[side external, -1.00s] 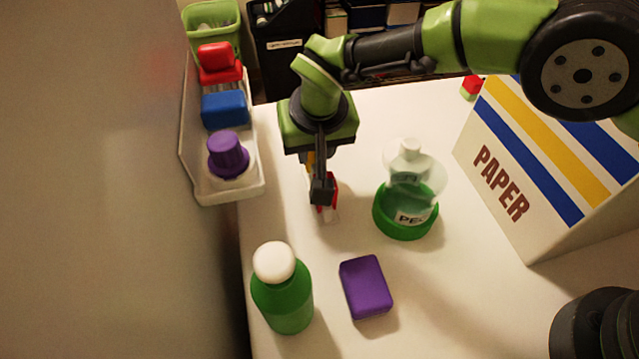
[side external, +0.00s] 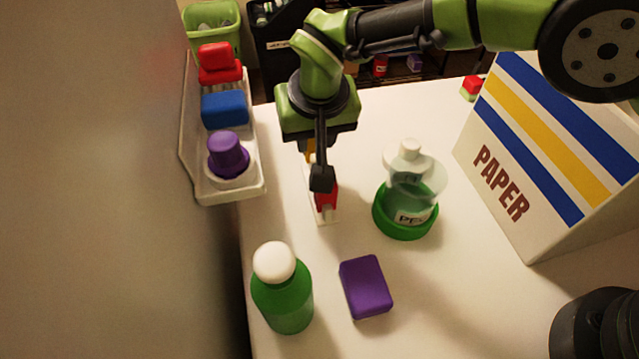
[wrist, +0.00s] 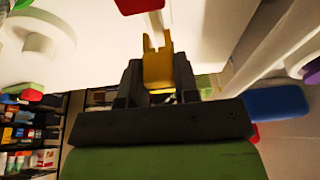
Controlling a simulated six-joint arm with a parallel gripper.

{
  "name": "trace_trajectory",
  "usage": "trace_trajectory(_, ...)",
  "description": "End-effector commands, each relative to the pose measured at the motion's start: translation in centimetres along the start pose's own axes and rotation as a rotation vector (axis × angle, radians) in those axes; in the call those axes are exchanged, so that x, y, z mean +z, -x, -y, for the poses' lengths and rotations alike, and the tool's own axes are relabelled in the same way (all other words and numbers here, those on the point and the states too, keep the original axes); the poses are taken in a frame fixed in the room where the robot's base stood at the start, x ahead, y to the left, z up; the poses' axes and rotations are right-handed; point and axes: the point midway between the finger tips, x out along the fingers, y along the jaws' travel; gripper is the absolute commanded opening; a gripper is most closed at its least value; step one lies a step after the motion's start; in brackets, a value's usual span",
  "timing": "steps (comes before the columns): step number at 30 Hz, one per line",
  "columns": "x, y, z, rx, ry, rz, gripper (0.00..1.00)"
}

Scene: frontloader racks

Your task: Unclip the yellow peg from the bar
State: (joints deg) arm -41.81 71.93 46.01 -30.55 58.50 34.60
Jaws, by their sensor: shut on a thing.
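The yellow peg (wrist: 158,68) sits between my gripper's jaws in the wrist view, its forked end pointing up the picture. In the side view only a sliver of the yellow peg (side external: 310,150) shows beside the dark fingers. My gripper (side external: 321,178) is shut on it, above the table and behind the red peg (side external: 327,196). The red peg stays on the pale bar stand (side external: 328,217); it also shows at the top of the wrist view (wrist: 138,4). The pale bar (wrist: 156,22) lines up with the yellow fork; I cannot tell whether they touch.
A clear bottle in a green dish (side external: 405,222) stands close right. A green bottle (side external: 283,300) and a purple block (side external: 366,287) are in front. A white rack (side external: 232,193) is at left, a PAPER box (side external: 500,190) at right.

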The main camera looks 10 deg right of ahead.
Motion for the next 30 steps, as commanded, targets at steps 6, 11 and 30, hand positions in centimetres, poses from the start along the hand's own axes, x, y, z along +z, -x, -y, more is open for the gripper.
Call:
trace_trajectory(6, -0.4, 1.4, 0.0, -0.001, 0.001, -0.001, 0.00)
trace_trajectory(11, -0.8, 2.4, 0.0, -0.001, 0.000, -0.001, 0.00)
trace_trajectory(30, -1.0, 3.6, -0.1, 0.004, -0.013, 0.000, 0.00)
